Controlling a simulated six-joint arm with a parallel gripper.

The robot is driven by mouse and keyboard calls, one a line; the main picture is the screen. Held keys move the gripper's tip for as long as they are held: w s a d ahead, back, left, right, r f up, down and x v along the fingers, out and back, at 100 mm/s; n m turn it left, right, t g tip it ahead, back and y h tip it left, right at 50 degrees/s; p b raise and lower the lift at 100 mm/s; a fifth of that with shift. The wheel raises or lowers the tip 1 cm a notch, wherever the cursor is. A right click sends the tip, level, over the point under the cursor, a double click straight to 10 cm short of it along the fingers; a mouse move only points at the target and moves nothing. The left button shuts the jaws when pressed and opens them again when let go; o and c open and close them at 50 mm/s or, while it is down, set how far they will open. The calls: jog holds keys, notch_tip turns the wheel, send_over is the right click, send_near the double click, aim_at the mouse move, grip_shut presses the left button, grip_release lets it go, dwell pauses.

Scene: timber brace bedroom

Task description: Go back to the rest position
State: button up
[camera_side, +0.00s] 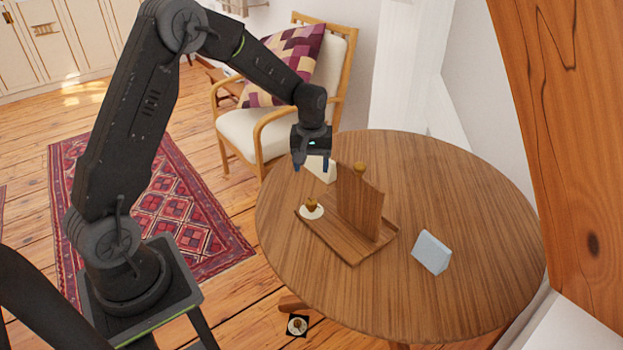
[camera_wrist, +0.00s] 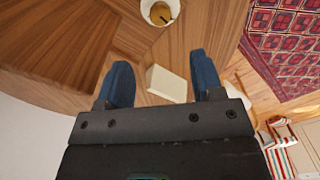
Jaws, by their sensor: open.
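My gripper (camera_side: 311,167) hangs above the far-left edge of the round table, pointing down. In the wrist view its two blue fingers (camera_wrist: 160,70) are wide apart with nothing held between them. A cream-white block (camera_side: 322,170) stands on the table behind and below the fingers in the side view.
The round wooden table (camera_side: 470,200) carries a wooden tray with an upright board (camera_side: 358,205). A white disc with a small golden-brown piece (camera_side: 311,209) sits on the tray; another golden top shows behind the board. A pale blue-grey block (camera_side: 432,252) stands right. A cushioned chair (camera_side: 245,130) is behind.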

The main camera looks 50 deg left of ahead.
jog(key=shift+r, duration=0.7)
jog(key=s+d+r+m+t, duration=0.15)
jog(key=s+d+r, duration=0.25)
jog(key=r, duration=0.5)
jog(key=s+d+r+m+t, duration=0.1)
jog(key=s+d+r+m, duration=0.1)
jog(key=s, duration=0.5)
jog(key=s+d+r+m+t, duration=0.1)
jog(key=s+d+r+m, duration=0.2)
jog(key=s, duration=0.4)
jog(key=s+d+r+m+t, duration=0.2)
jog(key=s+d+r+m, duration=0.1)
jog(key=s, duration=0.3)
jog(key=shift+s+d+r, duration=0.2)
jog(key=shift+s+r, duration=0.1)
jog(key=shift+s, duration=0.1)
